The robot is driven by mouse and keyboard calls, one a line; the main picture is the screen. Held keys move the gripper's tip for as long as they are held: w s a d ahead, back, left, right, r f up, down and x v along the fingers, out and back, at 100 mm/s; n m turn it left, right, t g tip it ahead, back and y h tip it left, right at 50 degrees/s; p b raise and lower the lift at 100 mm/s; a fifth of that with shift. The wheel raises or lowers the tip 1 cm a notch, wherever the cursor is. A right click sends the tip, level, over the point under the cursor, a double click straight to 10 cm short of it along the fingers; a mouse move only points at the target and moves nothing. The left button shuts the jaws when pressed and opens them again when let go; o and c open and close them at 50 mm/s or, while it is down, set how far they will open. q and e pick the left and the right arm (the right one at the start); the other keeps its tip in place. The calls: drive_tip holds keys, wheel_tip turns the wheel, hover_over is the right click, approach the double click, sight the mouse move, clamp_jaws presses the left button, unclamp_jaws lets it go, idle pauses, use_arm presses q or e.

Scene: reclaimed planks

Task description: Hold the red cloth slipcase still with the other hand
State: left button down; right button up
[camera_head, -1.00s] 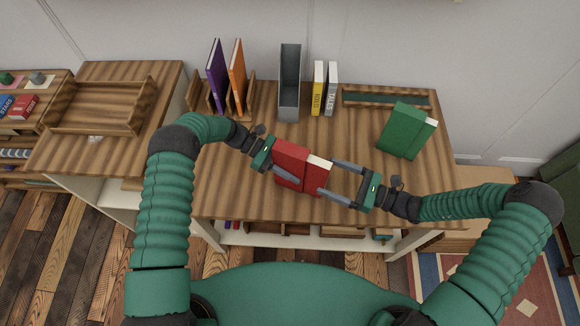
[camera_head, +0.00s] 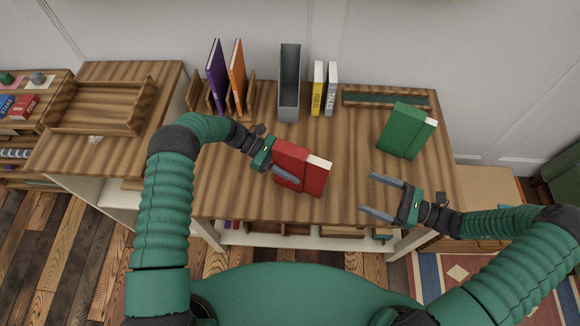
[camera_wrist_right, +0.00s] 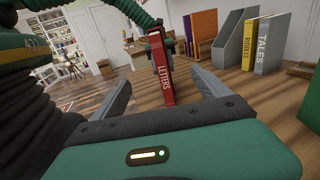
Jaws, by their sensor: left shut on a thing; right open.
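The red cloth slipcase (camera_head: 299,169) stands near the front middle of the wooden desk top, with a pale block of pages showing at its right side. My left gripper (camera_head: 276,168) is shut on its left part. My right gripper (camera_head: 372,194) is open and empty, to the right of the slipcase and apart from it. In the right wrist view the slipcase (camera_wrist_right: 160,72) shows its narrow red side marked "LETTERS", beyond and between my right gripper's open fingers (camera_wrist_right: 163,88).
A green book (camera_head: 404,131) in a green case stands at the right. Behind are a grey file holder (camera_head: 289,85), a yellow book (camera_head: 318,90), a grey "TALES" book (camera_head: 331,90), and purple and orange books in a rack.

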sight(323, 177)
drive_tip(key=shift+c, duration=0.7)
drive_tip(key=a+f, duration=0.1)
drive_tip(key=w+a+f, duration=0.1)
drive_tip(key=shift+w+a+f, duration=0.1)
drive_tip(key=shift+a+f, duration=0.1)
drive_tip(key=shift+a, duration=0.15)
drive_tip(key=c, duration=0.7)
drive_tip(key=shift+o, duration=0.2)
drive_tip(key=x, duration=1.2)
drive_tip(key=shift+c, duration=0.3)
clamp_jaws()
drive_tip(key=shift+d, duration=0.1)
drive_tip(key=shift+r, duration=0.3)
